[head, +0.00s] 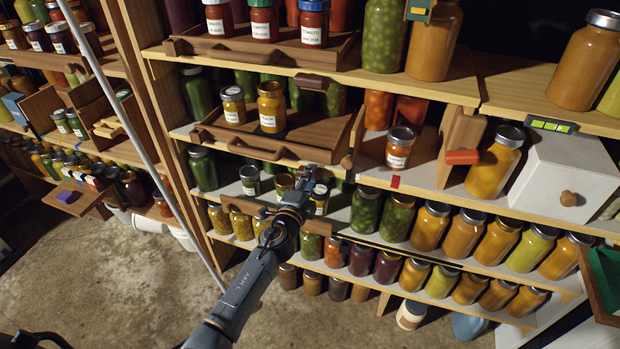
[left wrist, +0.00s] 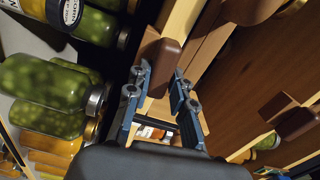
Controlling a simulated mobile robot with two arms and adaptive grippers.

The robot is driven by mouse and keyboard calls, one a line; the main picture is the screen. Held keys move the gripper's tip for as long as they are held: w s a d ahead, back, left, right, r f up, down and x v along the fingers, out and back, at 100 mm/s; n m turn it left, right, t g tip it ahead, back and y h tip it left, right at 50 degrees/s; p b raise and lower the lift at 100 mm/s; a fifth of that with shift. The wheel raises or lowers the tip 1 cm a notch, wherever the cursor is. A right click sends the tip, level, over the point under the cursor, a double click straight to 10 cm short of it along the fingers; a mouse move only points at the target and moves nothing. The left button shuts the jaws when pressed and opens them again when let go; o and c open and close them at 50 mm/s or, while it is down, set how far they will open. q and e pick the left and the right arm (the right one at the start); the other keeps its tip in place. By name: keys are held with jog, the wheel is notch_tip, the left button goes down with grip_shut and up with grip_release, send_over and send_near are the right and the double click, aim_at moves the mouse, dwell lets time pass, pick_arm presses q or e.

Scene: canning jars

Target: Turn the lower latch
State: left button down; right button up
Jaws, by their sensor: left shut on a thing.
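My left gripper (head: 309,178) reaches up to the front of the middle shelf, just below and right of the lower pull-out tray (head: 290,152). In the left wrist view its two fingers (left wrist: 160,78) are closed around the brown block of the lower latch (left wrist: 162,54). In the head view the gripper largely hides this latch, so its exact angle cannot be told there. Another brown latch, the upper one (head: 312,82), sits on the shelf edge above, under the upper tray. My right gripper is not in view.
Filled jars stand close around the arm, with green jars (head: 365,208) right of the gripper. A pale pole (head: 140,140) stands left of the arm. The floor (head: 110,280) in front is mostly clear.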

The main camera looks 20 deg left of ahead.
pick_arm(q)
jog(key=shift+f+m, duration=0.1)
jog(key=shift+m, duration=0.5)
jog(key=c, duration=1.2)
grip_release()
jog(key=shift+o, duration=0.2)
jog(key=s, duration=1.2)
jog(key=shift+a, duration=0.2)
